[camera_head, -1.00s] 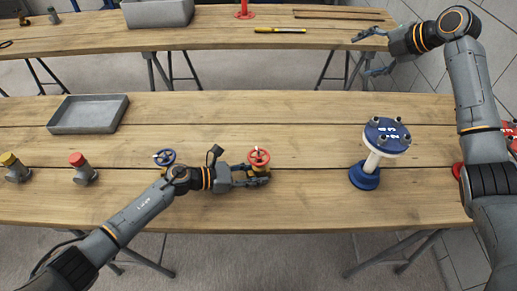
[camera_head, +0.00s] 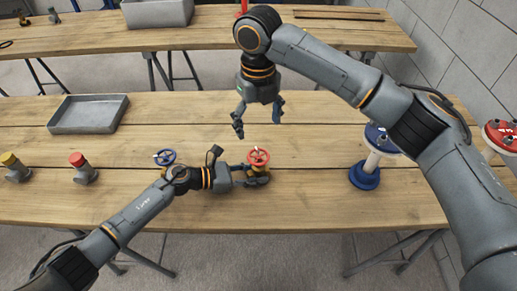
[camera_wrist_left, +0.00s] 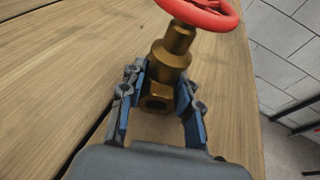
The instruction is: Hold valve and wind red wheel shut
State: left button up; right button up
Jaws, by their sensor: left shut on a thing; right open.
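The valve with the red wheel (camera_head: 258,157) stands upright on the near table. In the left wrist view its brass body (camera_wrist_left: 160,88) sits between my left gripper's fingers, with the red wheel (camera_wrist_left: 205,12) above them, partly cut off by the frame. My left gripper (camera_head: 254,177) is shut on the valve body, low at the table. My right gripper (camera_head: 259,121) is open and empty, pointing down above the table, a little behind the red wheel in the head view. A valve with a blue wheel (camera_head: 164,157) stands to the left, behind my left arm.
A grey tray (camera_head: 88,128) lies at the back left. Red-capped (camera_head: 84,174) and yellow-capped (camera_head: 15,170) fittings stand at the left. A blue-topped stand (camera_head: 365,176) is at the right, partly behind my right arm; a red-topped one (camera_head: 500,135) is farther right.

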aim_at(259, 150)
notch_tip(259, 150, down, 10)
jog(key=shift+f, duration=0.1)
dwell(0.4)
jog(key=c, duration=1.2)
jog(key=shift+o, duration=0.2)
